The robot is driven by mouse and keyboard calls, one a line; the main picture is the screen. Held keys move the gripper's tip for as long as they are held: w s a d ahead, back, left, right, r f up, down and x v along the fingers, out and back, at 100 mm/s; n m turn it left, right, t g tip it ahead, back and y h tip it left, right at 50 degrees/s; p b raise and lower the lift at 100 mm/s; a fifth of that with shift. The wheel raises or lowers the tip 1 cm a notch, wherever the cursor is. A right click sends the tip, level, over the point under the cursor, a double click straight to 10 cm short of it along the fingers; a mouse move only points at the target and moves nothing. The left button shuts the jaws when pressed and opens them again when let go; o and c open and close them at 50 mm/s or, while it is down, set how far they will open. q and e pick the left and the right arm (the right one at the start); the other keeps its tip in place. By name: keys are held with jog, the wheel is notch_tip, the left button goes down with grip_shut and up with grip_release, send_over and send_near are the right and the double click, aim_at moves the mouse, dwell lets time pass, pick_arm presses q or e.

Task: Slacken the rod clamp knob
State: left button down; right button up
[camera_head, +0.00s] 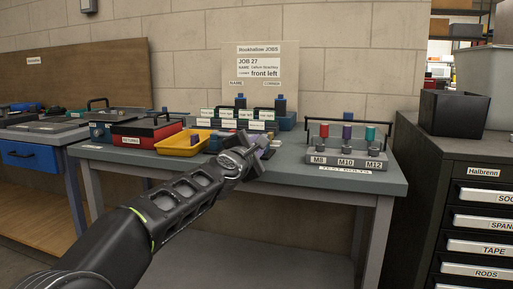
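I cannot make out a rod clamp or its knob for certain in the head view. My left gripper (262,150) reaches in from the lower left over the front edge of the grey bench. A small dark piece shows at its fingertips, but I cannot tell whether it is held or behind them, nor whether the fingers are open or shut. The gripper hides part of the bench behind it. My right gripper is not in view.
The grey bench (305,173) bears a yellow tray (174,147), a red box (135,136), several labelled blocks and a stand (344,158) marked M8, M10, M12 with coloured-topped posts. A dark drawer cabinet (430,185) stands at right. A JOB 27 board (300,70) is behind.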

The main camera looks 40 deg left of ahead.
pick_arm(q)
jog(key=shift+n, duration=0.6)
jog(key=c, duration=1.3)
grip_release()
jog(key=shift+w, duration=0.1)
jog(key=shift+o, duration=0.2)
jog(key=v, duration=0.7)
jog(key=shift+s+d+p, duration=0.15)
jog(key=shift+s+p, duration=0.2)
jog(key=shift+s, duration=0.05)
